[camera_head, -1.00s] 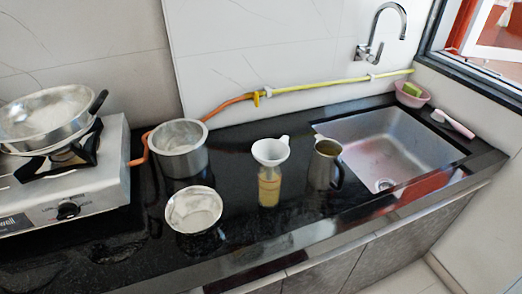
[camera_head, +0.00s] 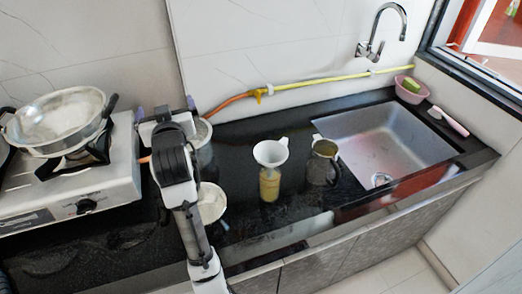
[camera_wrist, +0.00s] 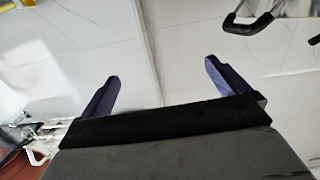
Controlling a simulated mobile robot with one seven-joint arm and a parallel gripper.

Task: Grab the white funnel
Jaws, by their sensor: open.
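The white funnel (camera_head: 270,153) sits upright in the mouth of a clear bottle (camera_head: 269,185) with yellowish contents, on the black counter in the head view. My gripper (camera_head: 166,107) is to the left of the funnel, beside the stove and near the back wall, well apart from the funnel. In the wrist view my gripper's two purple fingers (camera_wrist: 160,72) are spread wide with nothing between them. The funnel is not visible in the wrist view.
A metal jug (camera_head: 322,163) stands right of the bottle, before the sink (camera_head: 383,150). My arm partly hides a steel pot (camera_head: 204,134) and a bowl (camera_head: 212,203). A pan (camera_head: 58,118) sits on the stove (camera_head: 122,165) at left. A yellow hose (camera_head: 325,83) runs along the wall.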

